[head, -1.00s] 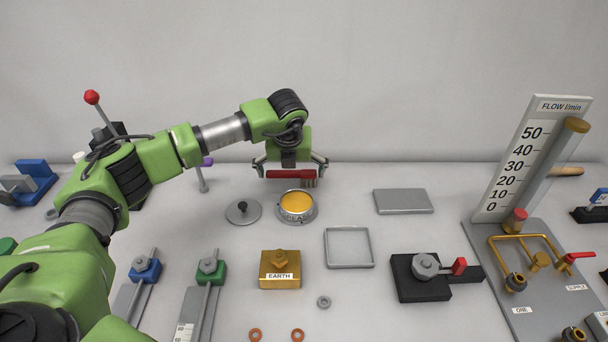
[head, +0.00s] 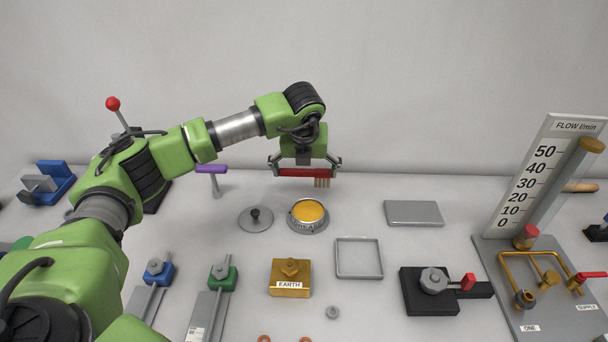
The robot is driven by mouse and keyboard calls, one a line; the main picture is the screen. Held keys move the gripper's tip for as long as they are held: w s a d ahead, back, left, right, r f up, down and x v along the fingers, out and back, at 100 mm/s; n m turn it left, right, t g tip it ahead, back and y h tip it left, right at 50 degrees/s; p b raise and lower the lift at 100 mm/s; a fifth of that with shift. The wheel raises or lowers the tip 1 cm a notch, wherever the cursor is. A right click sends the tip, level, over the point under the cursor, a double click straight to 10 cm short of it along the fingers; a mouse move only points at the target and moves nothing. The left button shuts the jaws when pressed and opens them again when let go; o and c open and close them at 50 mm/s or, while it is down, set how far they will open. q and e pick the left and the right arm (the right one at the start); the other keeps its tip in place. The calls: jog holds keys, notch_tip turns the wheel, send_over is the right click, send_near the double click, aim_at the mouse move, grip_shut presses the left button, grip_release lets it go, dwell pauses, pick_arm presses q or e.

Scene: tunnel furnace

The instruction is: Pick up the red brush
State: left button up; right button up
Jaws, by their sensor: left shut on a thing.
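The red brush (head: 300,172) has a red handle with tan bristles at its right end, pointing down. My left gripper (head: 305,168) is shut on the red handle and holds the brush level. The brush hangs behind the round tin of yellow paste (head: 308,211). It appears raised off the table, though the exact height is hard to tell. My right gripper is not in view.
A grey lid (head: 256,219) lies left of the tin. A purple-handled tool (head: 212,171) stands further left. A flat grey block (head: 413,213), a grey square frame (head: 359,258) and a brass EARTH block (head: 290,279) lie around. The FLOW gauge board (head: 541,170) stands at right.

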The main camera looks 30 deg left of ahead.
aim_at(309, 174)
pick_arm(q)
jog(key=r, duration=0.1)
jog(key=s+d+r+p, duration=0.1)
jog(key=r, duration=0.1)
jog(key=s+d+r, duration=0.1)
jog(key=shift+s+d+r+p, duration=0.15)
jog(key=shift+d+r+p, duration=0.05)
jog(key=shift+r+p, duration=0.1)
jog(key=s+d+r, duration=0.4)
jog(key=s+d, duration=0.2)
jog(key=s, duration=0.1)
jog(key=shift+d, duration=0.35)
jog(key=o, duration=0.4)
jog(key=shift+c, duration=1.1)
jog(key=shift+r, duration=0.1)
